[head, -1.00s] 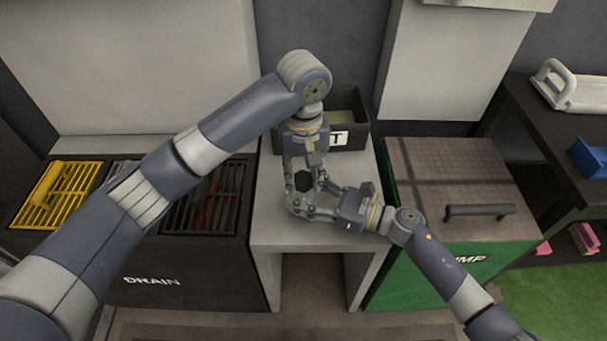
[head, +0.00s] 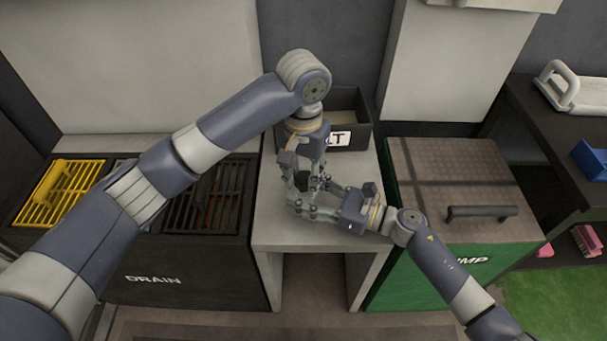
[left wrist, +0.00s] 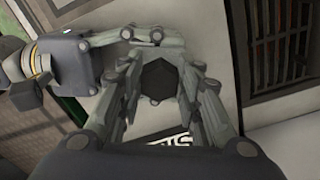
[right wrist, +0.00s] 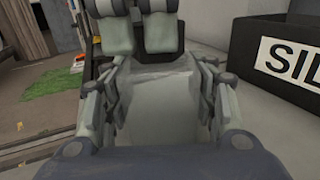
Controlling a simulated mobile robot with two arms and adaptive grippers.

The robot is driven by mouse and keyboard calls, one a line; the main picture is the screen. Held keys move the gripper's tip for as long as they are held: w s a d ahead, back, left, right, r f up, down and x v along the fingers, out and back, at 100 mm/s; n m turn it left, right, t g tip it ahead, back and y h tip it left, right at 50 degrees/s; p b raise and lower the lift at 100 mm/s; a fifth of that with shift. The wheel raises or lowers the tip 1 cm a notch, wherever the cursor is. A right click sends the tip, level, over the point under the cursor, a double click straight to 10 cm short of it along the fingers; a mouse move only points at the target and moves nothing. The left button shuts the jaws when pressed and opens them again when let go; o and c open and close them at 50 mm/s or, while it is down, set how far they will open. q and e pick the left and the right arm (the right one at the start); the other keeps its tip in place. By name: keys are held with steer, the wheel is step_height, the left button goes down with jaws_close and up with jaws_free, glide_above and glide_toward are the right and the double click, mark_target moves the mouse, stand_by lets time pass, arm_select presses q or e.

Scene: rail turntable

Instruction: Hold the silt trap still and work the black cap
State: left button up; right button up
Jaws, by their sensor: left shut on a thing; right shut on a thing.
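The black cap (left wrist: 157,80) is a dark hexagon between my left gripper's fingers in the left wrist view. My left gripper (head: 306,184) reaches down from above and is shut on it. The silt trap (right wrist: 160,100) is a pale grey, cloudy body between my right gripper's fingers in the right wrist view. My right gripper (head: 318,206) comes in low from the right and is shut on it. The left gripper's fingers (right wrist: 142,30) are just above the body there. In the head view, the fingers hide most of the trap and cap.
Both grippers work over a pale grey stand (head: 275,225). A dark labelled bin (head: 362,122) stands close behind. The dark drain unit (head: 190,265) with grates is at the left. The green-sided pump box (head: 450,180), with a black handle, is at the right.

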arm_select(q)
steer(key=m, duration=0.5)
steer(key=shift+w+a, duration=0.15)
steer(key=shift+a, duration=0.05)
steer(key=shift+m, duration=0.4)
steer(key=m, duration=0.4)
steer(key=shift+w+m, duration=0.2)
steer(key=shift+m, duration=0.2)
steer(key=o, duration=1.2)
steer(key=shift+o, duration=0.2)
step_height(320, 180, up, 12)
